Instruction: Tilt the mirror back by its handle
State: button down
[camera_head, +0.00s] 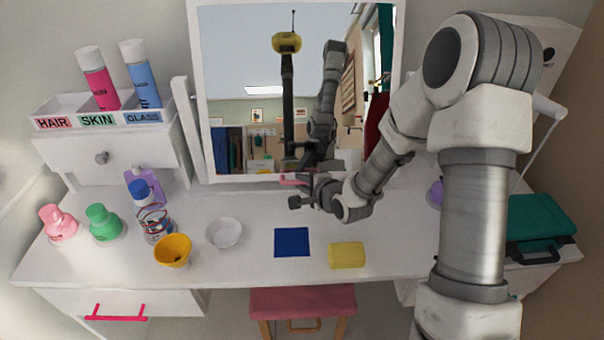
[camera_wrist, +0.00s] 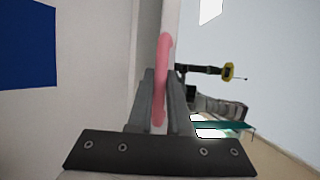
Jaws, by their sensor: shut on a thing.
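The mirror (camera_head: 245,100) stands in a white frame at the back of the white dressing table and reflects the room and my arm. Its pink handle (camera_head: 290,181) is at the bottom edge of the frame. The handle also shows in the wrist view (camera_wrist: 164,75), between the two fingers. My gripper (camera_head: 298,192) is at the lower edge of the mirror, and its fingers are closed around the handle in the wrist view (camera_wrist: 160,100). My arm covers the mirror's lower right part.
A blue cloth (camera_head: 292,242), a yellow sponge (camera_head: 347,256), a white bowl (camera_head: 223,232) and a yellow cup (camera_head: 173,250) lie in front. Bottles (camera_head: 104,222) stand at left, below a labelled tray (camera_head: 70,122). A green case (camera_head: 540,220) lies at right. A pink stool (camera_head: 302,300) stands below.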

jog(key=shift+s+r, duration=0.1)
dwell(0.3)
jog(key=c, duration=0.8)
grip_release()
jog(key=shift+c, duration=0.2)
jog(key=shift+s, duration=0.1)
jog(key=p+v, duration=0.8)
jog(key=v, duration=0.4)
jog(key=shift+r, duration=0.4)
jog(key=shift+d+p, duration=0.15)
jog(key=shift+p, duration=0.65)
